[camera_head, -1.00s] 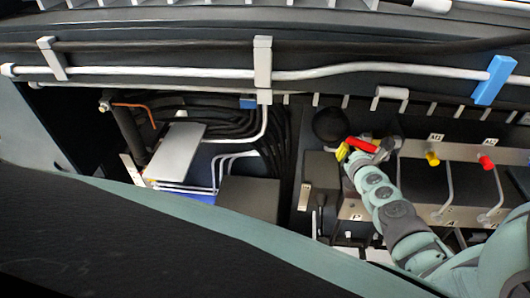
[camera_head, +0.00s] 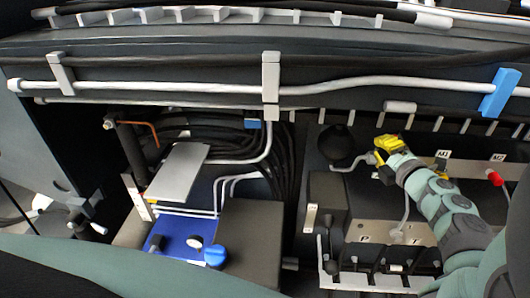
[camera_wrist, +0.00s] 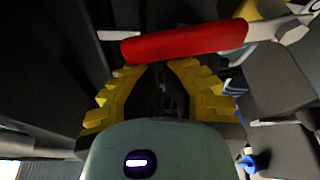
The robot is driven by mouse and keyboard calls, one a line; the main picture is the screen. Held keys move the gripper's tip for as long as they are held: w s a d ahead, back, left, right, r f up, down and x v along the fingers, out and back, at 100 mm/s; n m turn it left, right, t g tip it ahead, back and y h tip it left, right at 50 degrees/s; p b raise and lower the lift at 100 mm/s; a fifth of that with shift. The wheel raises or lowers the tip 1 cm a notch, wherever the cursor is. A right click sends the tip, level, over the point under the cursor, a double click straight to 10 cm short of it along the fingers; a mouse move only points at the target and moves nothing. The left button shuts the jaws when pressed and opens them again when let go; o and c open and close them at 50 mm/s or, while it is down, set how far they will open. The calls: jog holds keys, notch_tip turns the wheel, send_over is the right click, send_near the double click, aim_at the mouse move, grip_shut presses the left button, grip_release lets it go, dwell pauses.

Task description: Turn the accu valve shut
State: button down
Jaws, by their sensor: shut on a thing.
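A red lever handle (camera_wrist: 185,42), which I take to be the accu valve's handle, lies across the tips of my yellow fingers in the wrist view. My gripper (camera_wrist: 170,66) is shut on it, with the finger bases spread apart. In the head view my gripper (camera_head: 384,156) is right of a dark round body (camera_head: 337,144), at the end of a thin grey pipe. The red handle cannot be made out in the head view; my gripper hides it. The valve's body is not clearly visible.
A red cap (camera_head: 494,178) on a grey labelled plate is to the right. A blue knob (camera_head: 215,255) is farther left. Pipes (camera_head: 180,88) run above.

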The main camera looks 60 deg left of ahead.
jog(key=shift+w+d+r+m+y+b, duration=0.3)
jog(key=shift+w+d+m, duration=0.2)
jog(key=shift+m, duration=0.2)
jog(key=shift+w+d+r+m+y+b, duration=0.3)
jog(key=shift+w+m, duration=0.2)
jog(key=shift+m, duration=0.2)
jog(key=shift+f, duration=0.1)
